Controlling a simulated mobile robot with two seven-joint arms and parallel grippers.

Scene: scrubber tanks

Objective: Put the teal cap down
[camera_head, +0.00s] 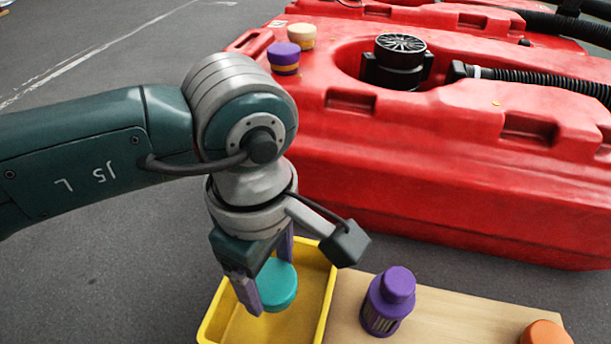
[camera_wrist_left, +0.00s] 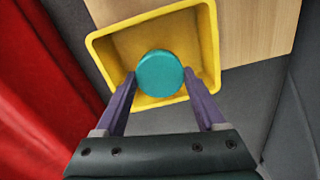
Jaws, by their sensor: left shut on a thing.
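The teal cap (camera_head: 278,284) is a round disc between the purple fingers of my left gripper (camera_head: 268,275). In the left wrist view the cap (camera_wrist_left: 160,73) sits between the two fingertips of the left gripper (camera_wrist_left: 160,84), which is shut on it. The cap is over the yellow tray (camera_head: 325,292), and the tray also shows in the left wrist view (camera_wrist_left: 207,40). I cannot tell whether the cap touches the tray floor. My right gripper is in neither view.
Grey floor is clear at left.

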